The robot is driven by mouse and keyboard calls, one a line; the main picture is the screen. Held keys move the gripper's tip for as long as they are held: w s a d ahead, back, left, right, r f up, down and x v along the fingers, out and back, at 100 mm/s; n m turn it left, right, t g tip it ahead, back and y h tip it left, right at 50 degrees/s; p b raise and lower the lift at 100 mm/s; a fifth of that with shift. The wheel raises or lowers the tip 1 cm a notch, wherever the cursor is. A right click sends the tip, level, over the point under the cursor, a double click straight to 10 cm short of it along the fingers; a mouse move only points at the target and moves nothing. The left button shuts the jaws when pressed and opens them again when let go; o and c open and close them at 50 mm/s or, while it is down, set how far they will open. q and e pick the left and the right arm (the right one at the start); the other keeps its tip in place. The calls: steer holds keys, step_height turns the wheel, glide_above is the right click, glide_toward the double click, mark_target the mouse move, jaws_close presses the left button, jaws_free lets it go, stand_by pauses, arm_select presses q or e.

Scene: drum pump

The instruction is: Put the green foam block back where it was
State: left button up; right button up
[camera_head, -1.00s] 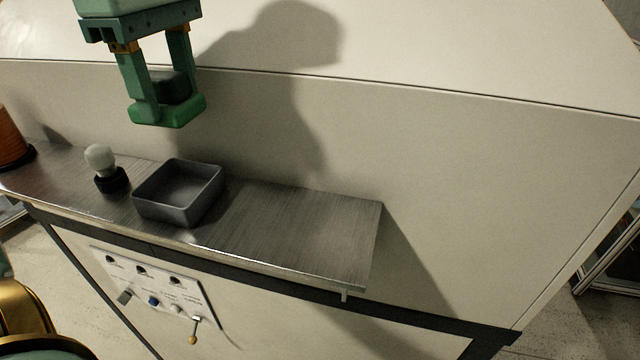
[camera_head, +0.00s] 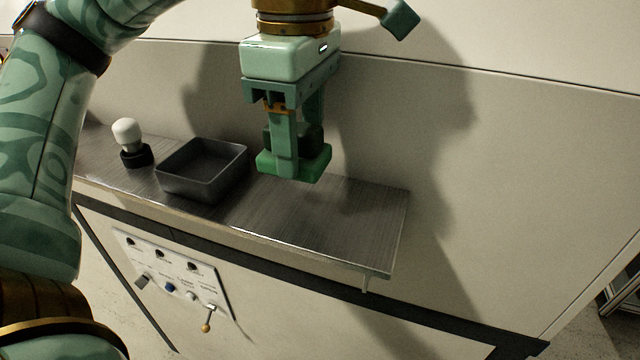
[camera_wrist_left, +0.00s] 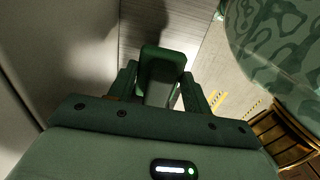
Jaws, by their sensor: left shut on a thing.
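The green foam block (camera_head: 308,163) is held between the fingers of my left gripper (camera_head: 294,150), which points down. In the head view the block hangs over the metal shelf (camera_head: 345,220), to the right of the grey tray. I cannot tell exactly how high above the shelf it is. In the left wrist view the block (camera_wrist_left: 162,62) shows as a dark green shape between the fingers. My right gripper is not in view.
An empty grey open tray (camera_head: 203,172) stands on the shelf. Left of it is a white bulb on a black base (camera_head: 128,135). Below is a white panel with a lever and knobs (camera_head: 170,275). The shelf's right end is bare. A pale wall rises behind.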

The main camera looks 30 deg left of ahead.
mark_target(319, 178)
arm_select(q)
steer(key=shift+w+d+f, duration=0.1)
steer(key=shift+d+f, duration=0.25)
steer(key=shift+f, duration=0.25)
steer(key=f, duration=0.1)
steer(key=d+f+p, duration=0.1)
steer(key=f, duration=0.1)
steer(key=shift+d+p, duration=0.1)
steer(key=shift+p, duration=0.2)
steer(key=shift+w+f+p, duration=0.1)
steer(key=shift+f+p, duration=0.2)
steer(key=shift+f, duration=0.2)
steer(key=o, duration=0.9)
